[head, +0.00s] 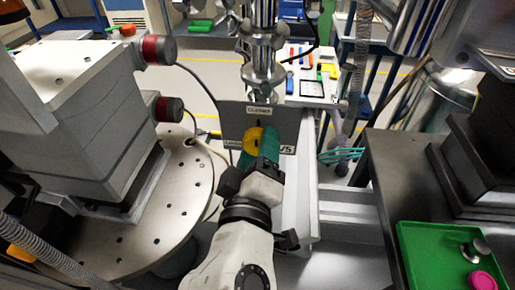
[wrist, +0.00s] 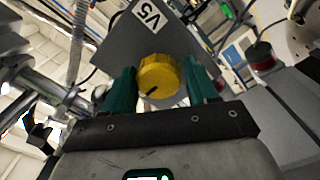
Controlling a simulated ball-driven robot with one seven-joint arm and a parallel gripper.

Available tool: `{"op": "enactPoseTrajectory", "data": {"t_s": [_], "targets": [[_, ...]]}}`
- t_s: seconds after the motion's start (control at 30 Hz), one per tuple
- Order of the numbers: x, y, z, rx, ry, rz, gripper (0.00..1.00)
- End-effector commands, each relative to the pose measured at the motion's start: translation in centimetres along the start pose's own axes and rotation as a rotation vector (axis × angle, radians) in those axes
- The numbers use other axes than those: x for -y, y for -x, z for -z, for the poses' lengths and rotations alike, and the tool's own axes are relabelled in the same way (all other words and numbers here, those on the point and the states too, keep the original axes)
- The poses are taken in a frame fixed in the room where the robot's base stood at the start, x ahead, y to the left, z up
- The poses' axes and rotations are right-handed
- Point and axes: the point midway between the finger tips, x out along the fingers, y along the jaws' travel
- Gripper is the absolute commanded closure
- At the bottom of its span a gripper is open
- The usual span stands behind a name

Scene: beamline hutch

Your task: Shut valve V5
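Valve V5 is a yellow round knob (head: 253,138) on a grey upright plate (head: 296,122). The plate has a "V5" label at its right, a label at the top that seems to read "CLOSED", and a partly hidden label at the left. In the wrist view the knob (wrist: 160,74) shows a black mark toward its lower left rim. My gripper (wrist: 160,80) has its teal fingers on either side of the knob, very close to it. Whether they touch it is unclear. The gripper (head: 258,150) partly covers the knob and plate in the head view.
A round perforated table (head: 180,205) with a grey stage stack (head: 85,115) stands at the left. At the right is a dark bench (head: 385,185) with a green tray (head: 415,255). A metal pipe column (head: 263,50) rises behind the plate.

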Motion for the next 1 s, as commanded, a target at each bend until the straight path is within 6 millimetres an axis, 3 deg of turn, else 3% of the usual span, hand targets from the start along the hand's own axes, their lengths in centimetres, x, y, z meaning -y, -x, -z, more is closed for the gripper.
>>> {"op": "enactPoseTrajectory", "data": {"t_s": [0.17,0.47,0.57,1.0], "targets": [[-0.1,0.0,0.1,-0.002,0.000,-0.002,0.24],[-0.1,0.3,0.2,-0.005,0.000,-0.003,0.24],[0.0,1.4,0.2,-0.007,0.000,-0.001,0.24],[0.0,9.1,0.1,-0.004,0.001,0.000,0.24]]}}
